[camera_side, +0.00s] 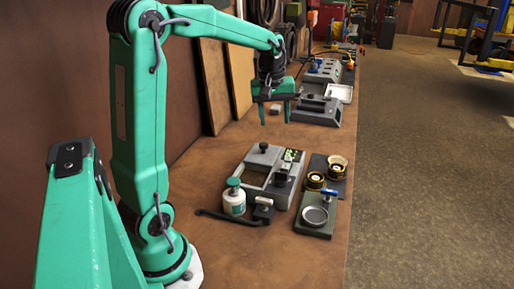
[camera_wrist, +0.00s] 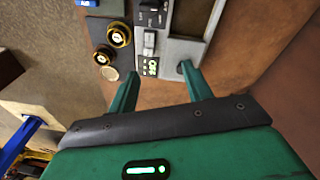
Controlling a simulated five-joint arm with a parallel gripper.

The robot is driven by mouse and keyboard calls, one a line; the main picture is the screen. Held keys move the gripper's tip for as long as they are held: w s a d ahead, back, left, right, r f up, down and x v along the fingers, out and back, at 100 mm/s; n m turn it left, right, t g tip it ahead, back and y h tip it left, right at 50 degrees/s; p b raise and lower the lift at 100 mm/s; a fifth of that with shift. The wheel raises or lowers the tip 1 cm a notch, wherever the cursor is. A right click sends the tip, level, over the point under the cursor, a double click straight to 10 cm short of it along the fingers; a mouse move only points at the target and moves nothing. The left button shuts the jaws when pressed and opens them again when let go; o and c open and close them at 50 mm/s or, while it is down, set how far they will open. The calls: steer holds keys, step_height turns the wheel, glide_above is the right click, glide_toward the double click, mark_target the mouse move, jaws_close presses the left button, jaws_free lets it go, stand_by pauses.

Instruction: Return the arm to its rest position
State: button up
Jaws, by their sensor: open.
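My green arm stands on the brown bench at the left of the side view, with its forearm reaching right. My gripper (camera_side: 275,112) hangs at its end, pointing down, with its two fingers apart and nothing between them. It is in the air above the bench, behind the grey device as the side view sees it. In the wrist view my gripper (camera_wrist: 158,80) also shows open, with two separate green fingers. The grey device (camera_wrist: 185,50) lies beyond the fingertips there, and the right fingertip overlaps its edge in the picture. I cannot tell a contact from this.
The grey device (camera_side: 250,180) sits mid-bench with a white bottle (camera_side: 234,197) and a dark bar (camera_side: 228,217) in front. Right of it are a plate with a round dish (camera_side: 315,216) and yellow-rimmed cups (camera_side: 337,163). More grey units (camera_side: 316,110) stand behind. Boards lean against the left wall.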

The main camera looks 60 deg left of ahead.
steer(key=s+d+m+t, duration=0.4)
steer(key=s+d+m, duration=0.8)
steer(key=s+d, duration=0.3)
steer(key=shift+s+d+r+m+h, duration=0.35)
steer(key=shift+d+r+m, duration=0.1)
steer(key=shift+d, duration=0.95)
steer(key=shift+c, duration=0.4)
